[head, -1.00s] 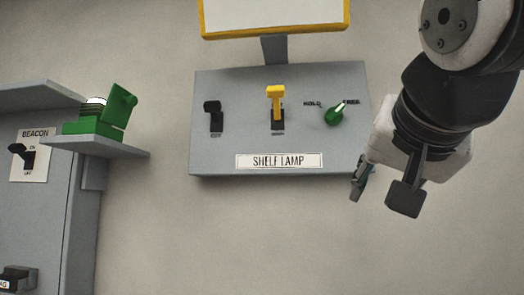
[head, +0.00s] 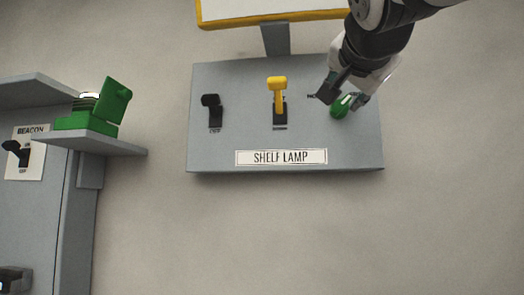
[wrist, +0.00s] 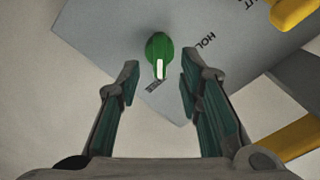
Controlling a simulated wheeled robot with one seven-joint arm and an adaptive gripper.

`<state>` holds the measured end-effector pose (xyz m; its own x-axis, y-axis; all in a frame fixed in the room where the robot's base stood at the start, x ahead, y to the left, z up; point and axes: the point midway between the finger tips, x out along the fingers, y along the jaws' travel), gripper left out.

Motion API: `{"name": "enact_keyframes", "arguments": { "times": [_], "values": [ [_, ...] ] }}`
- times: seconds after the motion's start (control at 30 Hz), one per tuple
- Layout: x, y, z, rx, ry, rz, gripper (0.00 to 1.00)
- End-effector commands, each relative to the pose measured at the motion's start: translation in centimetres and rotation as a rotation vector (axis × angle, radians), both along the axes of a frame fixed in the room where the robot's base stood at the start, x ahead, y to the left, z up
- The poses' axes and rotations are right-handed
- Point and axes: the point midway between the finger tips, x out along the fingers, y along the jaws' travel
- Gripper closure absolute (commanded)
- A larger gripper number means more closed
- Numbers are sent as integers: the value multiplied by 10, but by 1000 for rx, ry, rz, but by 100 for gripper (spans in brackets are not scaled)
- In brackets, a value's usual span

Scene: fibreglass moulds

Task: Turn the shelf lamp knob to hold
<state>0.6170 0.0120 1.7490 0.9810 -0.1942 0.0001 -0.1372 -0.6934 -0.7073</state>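The green knob (head: 341,107) with a white pointer mark sits at the right of the grey shelf lamp panel (head: 350,148). Its mark points up and right, towards where the FREE label was; in the wrist view the knob (wrist: 158,48) has its mark towards a small, partly hidden label. The HOLD label (wrist: 206,43) is to its right there, and mostly hidden by my finger in the head view. My gripper (head: 345,97) is open at the knob, with a finger towards either side. In the wrist view clear gaps show between the fingertips (wrist: 160,70) and the knob.
A yellow-handled lever (head: 278,90) and a black switch (head: 213,109) stand left of the knob. A yellow-framed board (head: 270,12) is above the panel. A green hinged box (head: 95,115) sits on a shelf at the left. The wall below the panel is clear.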

Motion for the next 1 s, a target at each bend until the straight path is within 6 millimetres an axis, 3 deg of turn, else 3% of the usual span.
{"name": "enact_keyframes", "arguments": {
  "times": [0.1,0.3,0.67,0.83,1.0],
  "values": [
    [19,-5,0,1,3,-1,67],
    [39,-8,0,0,1,0,67],
    [44,-9,0,-1,0,0,67],
    [44,-9,0,0,0,0,100],
    [44,-9,0,-1,0,0,100]
  ]
}}
